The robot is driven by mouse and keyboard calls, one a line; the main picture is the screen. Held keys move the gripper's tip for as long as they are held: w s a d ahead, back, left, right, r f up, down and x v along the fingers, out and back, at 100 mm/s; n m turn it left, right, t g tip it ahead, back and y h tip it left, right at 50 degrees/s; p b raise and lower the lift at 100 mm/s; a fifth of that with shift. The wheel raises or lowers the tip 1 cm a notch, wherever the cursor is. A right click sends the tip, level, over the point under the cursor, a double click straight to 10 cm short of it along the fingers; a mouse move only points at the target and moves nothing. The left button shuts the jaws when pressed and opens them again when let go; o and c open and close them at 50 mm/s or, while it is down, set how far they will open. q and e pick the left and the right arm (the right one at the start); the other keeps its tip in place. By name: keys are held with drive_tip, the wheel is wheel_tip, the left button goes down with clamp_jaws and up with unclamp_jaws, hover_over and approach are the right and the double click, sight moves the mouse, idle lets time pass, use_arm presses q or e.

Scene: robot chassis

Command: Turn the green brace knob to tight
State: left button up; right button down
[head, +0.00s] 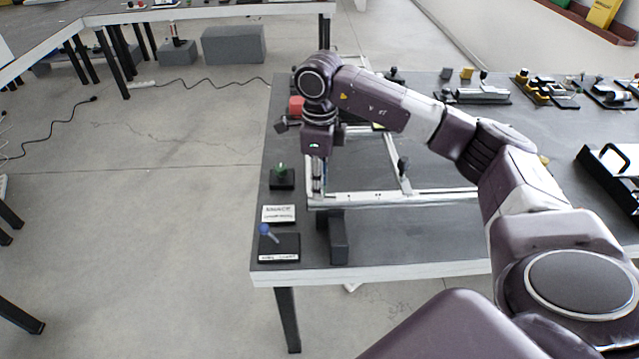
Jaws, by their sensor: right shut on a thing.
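My right gripper (318,192) points down at the near left corner of the pale metal chassis frame (362,198). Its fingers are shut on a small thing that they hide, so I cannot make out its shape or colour. A small green piece (281,168) stands on a black block (282,182) just left of the gripper, apart from the fingers. I cannot tell whether this green piece is the brace knob. My left gripper is not in view.
A blue-tipped lever (265,230) on a black plate and a white label card (279,213) lie near the table's left edge. A dark block (339,245) stands just in front of the gripper.

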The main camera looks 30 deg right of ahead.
drive_tip(key=shift+r+m, duration=0.1)
drive_tip(key=shift+m, duration=0.6)
drive_tip(key=shift+w, duration=0.1)
drive_tip(key=c, duration=1.7)
unclamp_jaws()
drive_tip(key=shift+o, duration=0.2)
wheel_tip(320, 180, up, 12)
